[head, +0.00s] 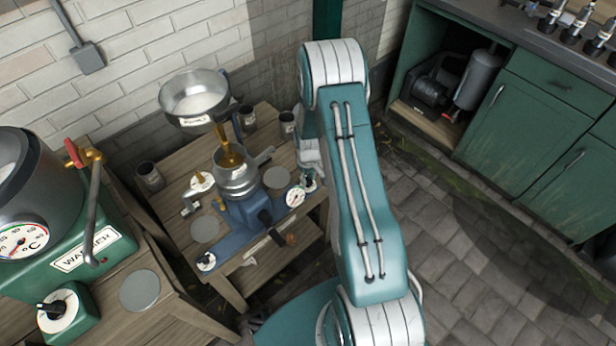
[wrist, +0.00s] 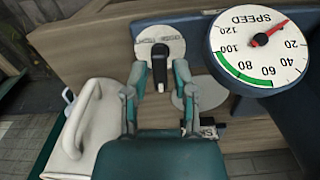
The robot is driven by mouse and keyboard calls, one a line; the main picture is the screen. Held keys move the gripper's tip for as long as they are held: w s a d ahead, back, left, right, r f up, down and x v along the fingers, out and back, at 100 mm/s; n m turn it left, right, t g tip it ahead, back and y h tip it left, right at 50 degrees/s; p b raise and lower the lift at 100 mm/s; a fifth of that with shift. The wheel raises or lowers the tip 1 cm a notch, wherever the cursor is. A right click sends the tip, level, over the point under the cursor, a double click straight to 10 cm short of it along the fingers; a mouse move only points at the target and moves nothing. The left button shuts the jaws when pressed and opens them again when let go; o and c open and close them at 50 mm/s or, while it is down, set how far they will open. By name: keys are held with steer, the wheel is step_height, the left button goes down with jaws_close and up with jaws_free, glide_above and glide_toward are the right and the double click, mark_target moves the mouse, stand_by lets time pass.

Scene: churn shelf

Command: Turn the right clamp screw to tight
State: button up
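The right clamp screw (wrist: 159,66) is a black knob on a round pale plate (wrist: 158,34). In the wrist view its bar lies about upright in the picture. Small marks at the plate's top are too blurred to read. My gripper (wrist: 161,74) is open, with one teal finger on each side of the knob and a narrow gap visible on both sides. In the head view the screw (head: 310,184) is at the right end of the blue machine base (head: 250,212), and my arm partly hides the gripper there.
The speed gauge (wrist: 258,46) is close right of the gripper in the wrist view. A similar left knob (head: 206,262) sits at the base's front.

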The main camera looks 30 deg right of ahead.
jaws_close()
steer(key=shift+m, duration=0.4)
steer(key=m, duration=0.2)
steer(key=shift+m, duration=0.4)
steer(key=m, duration=0.4)
steer(key=shift+m, duration=0.3)
steer(key=m, duration=0.4)
steer(key=shift+m, duration=2.4)
